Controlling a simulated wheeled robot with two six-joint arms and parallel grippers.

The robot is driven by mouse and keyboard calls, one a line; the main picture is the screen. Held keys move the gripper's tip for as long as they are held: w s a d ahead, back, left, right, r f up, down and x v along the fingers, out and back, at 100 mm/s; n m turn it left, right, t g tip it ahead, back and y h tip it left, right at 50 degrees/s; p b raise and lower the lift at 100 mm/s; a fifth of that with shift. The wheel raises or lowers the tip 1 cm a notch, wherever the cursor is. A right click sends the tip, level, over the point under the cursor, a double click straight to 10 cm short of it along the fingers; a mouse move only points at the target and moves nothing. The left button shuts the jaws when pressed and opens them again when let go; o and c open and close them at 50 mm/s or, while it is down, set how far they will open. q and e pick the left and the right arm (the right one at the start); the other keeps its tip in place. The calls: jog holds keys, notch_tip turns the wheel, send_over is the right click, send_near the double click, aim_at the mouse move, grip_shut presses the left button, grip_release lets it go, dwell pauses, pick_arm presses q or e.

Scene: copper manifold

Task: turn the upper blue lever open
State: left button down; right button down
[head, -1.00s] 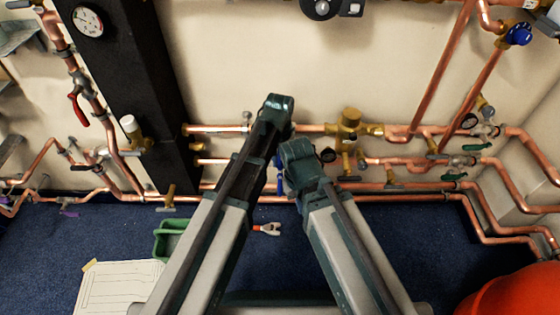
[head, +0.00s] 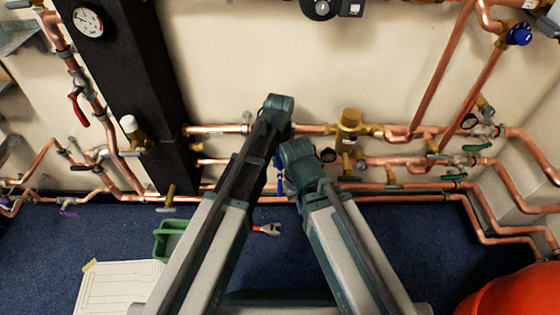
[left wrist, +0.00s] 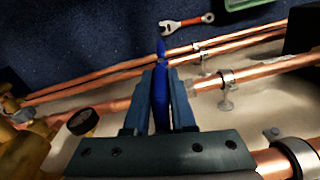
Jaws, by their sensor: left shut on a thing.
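A blue lever (left wrist: 161,48) stands up between the fingers of my left gripper (left wrist: 161,74) in the left wrist view. The fingers are shut on it, one on each side, and its tip sticks out past them. In the head view my arm links cover most of the gripper and the lever; only a small blue bit (head: 280,187) shows between the links. The valve body under the lever is hidden, and I cannot tell the lever's exact angle. My right gripper does not show.
Copper pipes (head: 415,187) run along the wall close to the gripper. A brass valve (head: 349,121) and a dark round gauge (left wrist: 83,122) are nearby. A red-handled wrench (head: 268,229) and a green tray (head: 160,246) lie on the blue floor. An orange-red rounded thing (head: 515,292) is at lower right.

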pick_arm(q)
jog(key=shift+d+h, duration=0.1)
jog(key=shift+h, duration=0.2)
jog(key=d+r+h+b, duration=0.6)
jog(key=h+b, duration=0.9)
jog(key=h, duration=0.2)
jog(key=shift+d+r+h+b, duration=0.2)
jog(key=shift+r+h+b, duration=0.1)
jog(key=shift+b, duration=0.1)
jog(key=shift+s, duration=0.1)
dwell(0.6)
jog(key=c, duration=0.8)
grip_release()
jog(key=shift+o, duration=0.2)
